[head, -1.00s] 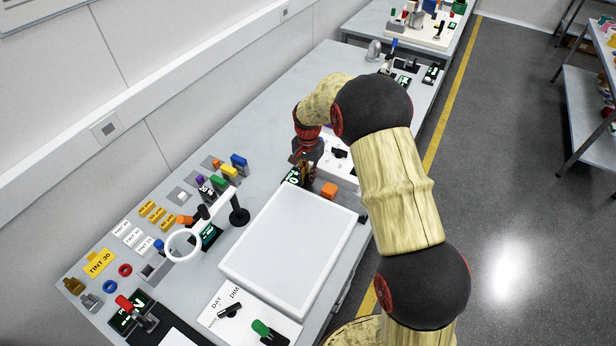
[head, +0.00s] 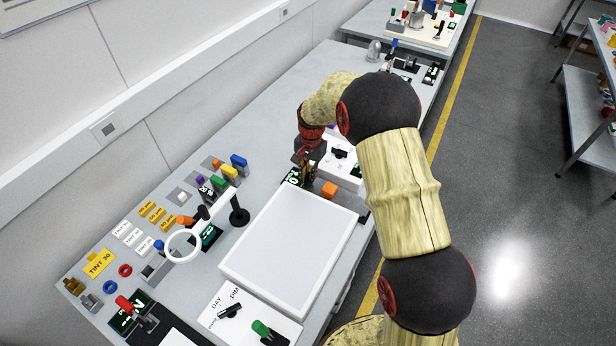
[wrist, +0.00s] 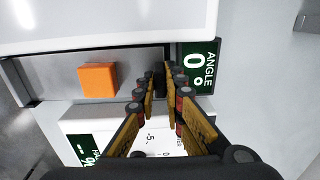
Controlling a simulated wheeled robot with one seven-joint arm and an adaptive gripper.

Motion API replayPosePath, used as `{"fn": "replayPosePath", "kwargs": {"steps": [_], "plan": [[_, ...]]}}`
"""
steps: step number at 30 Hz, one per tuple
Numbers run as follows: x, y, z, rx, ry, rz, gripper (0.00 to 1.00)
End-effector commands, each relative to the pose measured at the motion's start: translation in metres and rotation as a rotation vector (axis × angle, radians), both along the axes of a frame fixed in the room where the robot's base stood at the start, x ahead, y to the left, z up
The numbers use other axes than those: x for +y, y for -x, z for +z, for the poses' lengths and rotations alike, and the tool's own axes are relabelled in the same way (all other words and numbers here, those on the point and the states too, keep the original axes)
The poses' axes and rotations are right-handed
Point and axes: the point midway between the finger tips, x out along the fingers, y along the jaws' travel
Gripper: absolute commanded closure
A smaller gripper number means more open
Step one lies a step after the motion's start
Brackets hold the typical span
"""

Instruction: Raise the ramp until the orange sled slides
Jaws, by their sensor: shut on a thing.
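The orange sled (wrist: 98,80) is a small block on the grey ramp (wrist: 52,84) in the wrist view; it also shows in the head view (head: 329,189). A green display (wrist: 199,66) beside the ramp's end reads ANGLE 0°. My gripper (wrist: 159,88) is at that same end, its fingers on either side of a small dark grip (wrist: 159,76) and shut on it. The ramp looks flat. In the head view my gripper (head: 303,162) is behind the sled, and my arm and wrist hide part of that area.
A large white light panel (head: 290,250) lies right beside the ramp. A white dial box (head: 340,158) stands on the ramp's other side. A ring magnifier (head: 184,245) and several small coloured blocks are further left on the bench.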

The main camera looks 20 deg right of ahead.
Motion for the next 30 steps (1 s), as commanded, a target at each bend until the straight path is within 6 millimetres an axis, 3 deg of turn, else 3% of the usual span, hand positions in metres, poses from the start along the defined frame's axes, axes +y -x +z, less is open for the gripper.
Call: {"fn": "replayPosePath", "kwargs": {"steps": [6,12,24,25,30], "plan": [[-0.01,0.009,0.048,-0.066,-0.059,-0.004,1.0],[-0.019,0.018,0.071,-0.063,-0.057,-0.003,1.0],[-0.022,0.022,0.071,-0.056,-0.055,-0.002,1.0],[-0.022,0.022,0.07,-0.056,-0.056,-0.002,0.84],[-0.022,0.022,0.07,-0.056,-0.056,-0.002,0.74]]}}
